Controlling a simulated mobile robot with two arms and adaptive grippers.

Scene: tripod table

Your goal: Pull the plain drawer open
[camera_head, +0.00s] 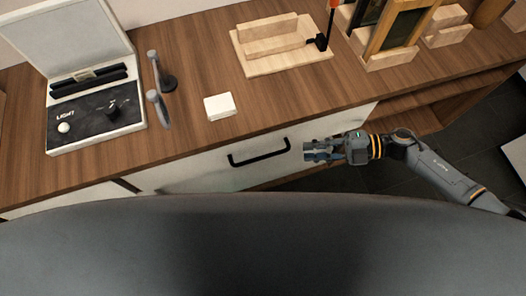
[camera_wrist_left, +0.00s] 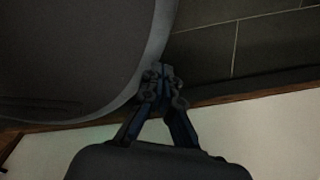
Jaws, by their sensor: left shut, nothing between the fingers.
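The plain drawer (camera_head: 205,170) has a white front with a black bar handle (camera_head: 259,152), below the wooden tabletop. It looks flush with the cabinet; its lower part is hidden behind my grey body. My right gripper (camera_head: 305,151) is just right of the handle, apart from it, with its fingers pointing left. Whether its fingers are open or shut is unclear. My left gripper shows only in the left wrist view (camera_wrist_left: 162,82), its fingertips together and empty. It is near a pale panel (camera_wrist_left: 265,135) and my grey body.
The tabletop (camera_head: 195,75) holds a light box (camera_head: 95,115), two grey upright pieces, a small white block (camera_head: 219,106) and a wooden tray (camera_head: 285,63). Wooden stands are at the back right. An open shelf (camera_head: 410,113) is right of the drawer, with dark tiled floor beyond.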

